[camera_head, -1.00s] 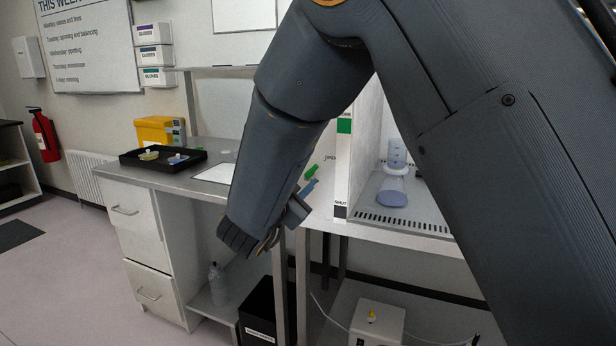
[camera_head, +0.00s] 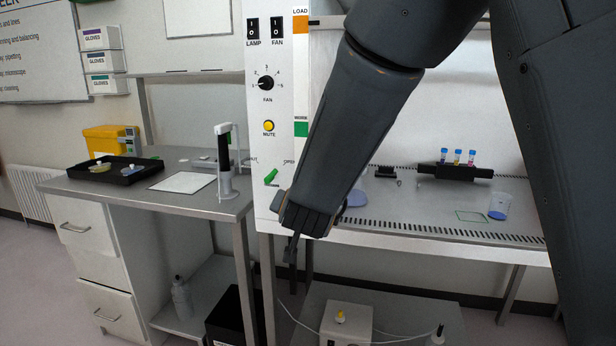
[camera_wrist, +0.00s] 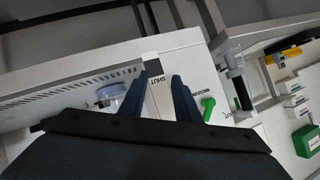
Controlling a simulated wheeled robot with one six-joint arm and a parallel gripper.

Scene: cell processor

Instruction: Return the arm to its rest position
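My gripper (camera_head: 291,262) hangs at the end of my dark grey arm in the head view, pointing down in front of the left front edge of the cabinet. In the wrist view my gripper (camera_wrist: 160,82) shows two dark fingers set apart, with nothing between them. The white cabinet panel shows through the gap. In the head view my forearm crosses in front of the cabinet opening and hides part of it.
The cabinet (camera_head: 420,240) holds a dark rack (camera_head: 455,172) with several coloured tubes and a blue-based cup (camera_head: 499,206). Left stands a bench (camera_head: 215,207) with a black tray (camera_head: 113,172) and a microscope-like device (camera_head: 225,160). A white box (camera_head: 345,328) sits below. The floor at left is clear.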

